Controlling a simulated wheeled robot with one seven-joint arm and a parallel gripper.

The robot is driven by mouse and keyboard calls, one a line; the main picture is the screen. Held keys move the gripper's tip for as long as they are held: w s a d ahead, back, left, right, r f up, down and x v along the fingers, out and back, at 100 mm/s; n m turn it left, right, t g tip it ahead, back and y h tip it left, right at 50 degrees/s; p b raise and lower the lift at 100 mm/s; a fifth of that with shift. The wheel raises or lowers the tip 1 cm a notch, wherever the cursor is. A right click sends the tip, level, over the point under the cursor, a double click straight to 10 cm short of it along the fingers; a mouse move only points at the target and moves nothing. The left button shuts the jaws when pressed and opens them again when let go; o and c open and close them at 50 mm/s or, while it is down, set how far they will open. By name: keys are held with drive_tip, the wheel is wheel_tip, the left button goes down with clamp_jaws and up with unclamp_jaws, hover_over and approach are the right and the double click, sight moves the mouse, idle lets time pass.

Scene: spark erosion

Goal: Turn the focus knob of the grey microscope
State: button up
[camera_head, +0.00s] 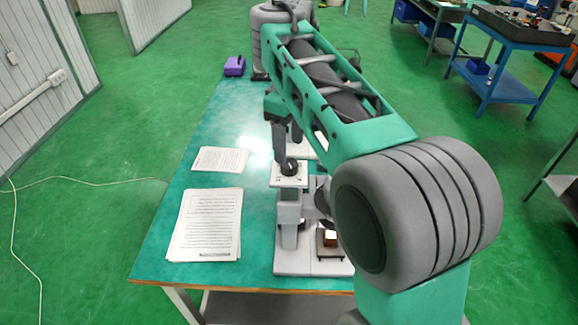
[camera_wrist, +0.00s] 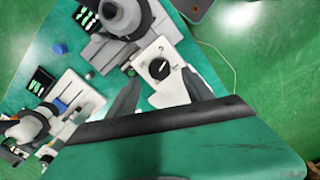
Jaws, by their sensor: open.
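The grey microscope (camera_head: 290,212) stands near the front edge of the teal table, partly hidden by my arm. Its round black knob (camera_head: 289,167) sits on a white plate at its top. In the wrist view the knob (camera_wrist: 159,68) has a pale mark and sits on the white block, with the grey microscope body (camera_wrist: 105,50) to its upper left. My gripper (camera_wrist: 161,77) is open and empty. Its two dark fingers appear on either side of the knob in that view; I cannot tell their height above it or any contact. In the head view one dark finger shows just above the knob.
Printed sheets (camera_head: 207,222) lie left of the microscope, and a purple box (camera_head: 234,66) stands at the table's far end. A second, whiter microscope (camera_wrist: 30,125) is at lower left in the wrist view. A blue cap (camera_wrist: 60,49) lies on the table.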

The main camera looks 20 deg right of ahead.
sight(289, 163)
wheel_tip(289, 163, down, 6)
drive_tip(key=b, duration=0.3)
drive_tip(key=shift+r+b, duration=0.2)
drive_tip(key=shift+b, duration=0.15)
drive_tip(key=shift+r, duration=0.1)
drive_tip(key=shift+c, duration=0.5)
clamp_jaws()
